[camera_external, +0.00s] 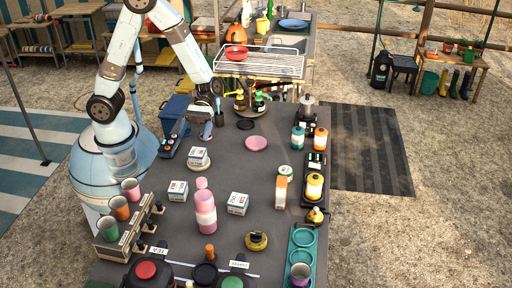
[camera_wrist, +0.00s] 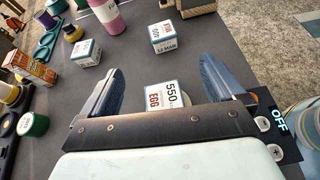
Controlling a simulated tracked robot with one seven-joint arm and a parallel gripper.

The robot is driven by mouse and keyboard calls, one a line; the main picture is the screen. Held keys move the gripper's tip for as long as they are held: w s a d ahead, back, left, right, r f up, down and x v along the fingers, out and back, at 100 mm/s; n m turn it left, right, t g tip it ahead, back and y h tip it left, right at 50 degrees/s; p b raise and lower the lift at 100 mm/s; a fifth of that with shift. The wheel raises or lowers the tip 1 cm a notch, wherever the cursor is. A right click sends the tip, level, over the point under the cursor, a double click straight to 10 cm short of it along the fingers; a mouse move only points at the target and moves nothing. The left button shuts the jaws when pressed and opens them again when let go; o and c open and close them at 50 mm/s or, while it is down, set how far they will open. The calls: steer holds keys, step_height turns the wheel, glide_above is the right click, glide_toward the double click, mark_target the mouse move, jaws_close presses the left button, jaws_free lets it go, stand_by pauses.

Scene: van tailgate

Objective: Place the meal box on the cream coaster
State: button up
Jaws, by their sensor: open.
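The meal box (camera_external: 198,156) is a small white box with a printed label. It appears to rest on the cream coaster (camera_external: 205,167), whose rim shows below it. In the wrist view the box (camera_wrist: 167,95), labelled EGG 550, lies between and below my fingers, with a sliver of cream coaster beside it. My gripper (camera_external: 199,127) is open above and behind the box. In the wrist view the gripper (camera_wrist: 160,70) shows both fingers apart, with neither visibly touching the box. My gripper's body hides part of the near table.
Two similar boxes (camera_external: 178,191) (camera_external: 238,203) stand nearby, with a pink bottle (camera_external: 205,212) between them. A cup rack (camera_external: 130,228) stands at the left and a blue bin (camera_external: 176,113) behind it. A pink coaster (camera_external: 256,143) lies on clear table.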

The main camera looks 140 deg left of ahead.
steer(key=s+d+r+m+g+y, duration=0.25)
steer(key=d+r+m, duration=0.25)
steer(key=d+m, duration=0.25)
steer(key=s+d+r+m+g+y, duration=0.1)
steer(key=s+d+r+m+g, duration=0.1)
steer(key=d+r+m+g, duration=0.5)
steer(key=s+d+r+m+t+y, duration=0.6)
steer(key=s+d+r+m, duration=0.2)
steer(key=m, duration=0.3)
steer(key=shift+s+d+r, duration=0.15)
steer(key=shift+d+r, duration=0.25)
steer(key=shift+r, duration=0.2)
